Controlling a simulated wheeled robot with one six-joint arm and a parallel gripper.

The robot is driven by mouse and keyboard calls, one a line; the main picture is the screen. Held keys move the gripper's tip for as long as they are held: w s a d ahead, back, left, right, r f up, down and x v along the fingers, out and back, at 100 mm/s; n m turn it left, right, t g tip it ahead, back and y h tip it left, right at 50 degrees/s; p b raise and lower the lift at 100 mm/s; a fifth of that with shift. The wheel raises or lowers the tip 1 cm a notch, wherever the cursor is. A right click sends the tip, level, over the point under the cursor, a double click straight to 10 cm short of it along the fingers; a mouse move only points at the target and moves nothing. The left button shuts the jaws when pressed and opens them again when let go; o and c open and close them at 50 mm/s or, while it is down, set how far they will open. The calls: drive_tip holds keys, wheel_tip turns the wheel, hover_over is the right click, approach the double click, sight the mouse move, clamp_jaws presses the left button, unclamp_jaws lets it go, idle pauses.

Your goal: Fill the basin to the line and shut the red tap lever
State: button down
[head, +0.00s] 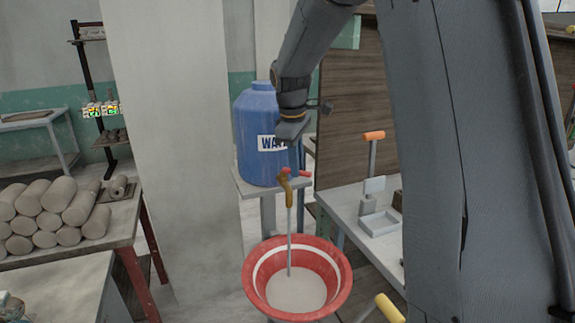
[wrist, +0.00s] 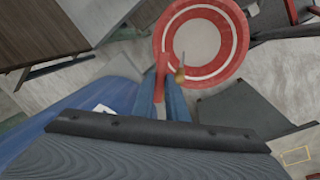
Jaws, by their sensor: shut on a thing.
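The blue water barrel (head: 258,125) stands on a small stand. Its brass tap (head: 285,188) carries a red lever (head: 302,173). A thin stream (head: 289,235) runs from the tap down into the red basin (head: 255,284) below. The greyish water (head: 296,291) lies below the white line (head: 263,268), with a red band showing between them. My gripper (head: 295,160) is at the tap, shut on the red lever. In the wrist view its two blue fingers (wrist: 160,98) flank the lever (wrist: 160,80), with the basin (wrist: 240,38) beyond.
A bench with stacked clay rolls (head: 50,212) is at the left, beside a pale pillar (head: 175,130). A table (head: 345,205) with an orange-handled tool (head: 373,150) stands at the right. A yellow handle (head: 389,308) shows near the basin's lower right.

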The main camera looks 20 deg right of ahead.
idle(0.3)
drive_tip(key=c, duration=1.7)
unclamp_jaws()
drive_tip(key=shift+c, duration=0.2)
wheel_tip(320, 180, up, 8)
drive_tip(key=s+a+b, duration=0.1)
drive_tip(key=b, duration=0.1)
drive_tip(key=shift+s+f, duration=0.1)
drive_tip(key=shift+f, duration=0.05)
